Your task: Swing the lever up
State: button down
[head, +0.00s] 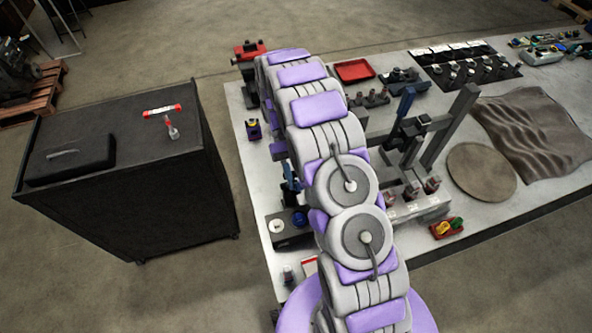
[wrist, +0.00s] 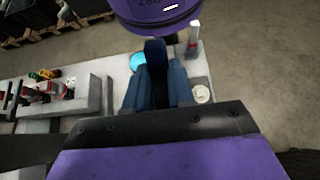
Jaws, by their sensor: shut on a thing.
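In the head view my gripper's end shows only partly at the left of my arm, over a dark valve-like unit (head: 287,240) with a white dial and a blue knob. In the wrist view the white dial (wrist: 202,94) is right of the fingers and a light blue disc (wrist: 138,61) is left. The lever's lower part is hidden by my gripper.
The grey bench (head: 262,215) holds a dark frame with another blue handle (head: 405,104), a red tray (head: 354,70), a round mat (head: 481,171) and a red tray with coloured parts (head: 447,228). A black cabinet (head: 130,200) stands left, across a floor gap.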

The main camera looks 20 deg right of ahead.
jog(key=shift+w+r+g+p, duration=0.4)
jog(key=shift+w+p, duration=0.25)
jog(key=shift+p, duration=1.4)
jog(key=shift+w+f+p, duration=0.15)
jog(key=shift+p, duration=0.15)
jog(key=c, duration=1)
grip_release()
jog(key=shift+w, duration=0.1)
jog(key=shift+o, duration=0.2)
jog(key=s+r, duration=0.2)
jog(key=s, duration=0.6)
jog(key=s+r, duration=0.3)
jog(key=s, duration=0.5)
jog(key=shift+s, duration=0.2)
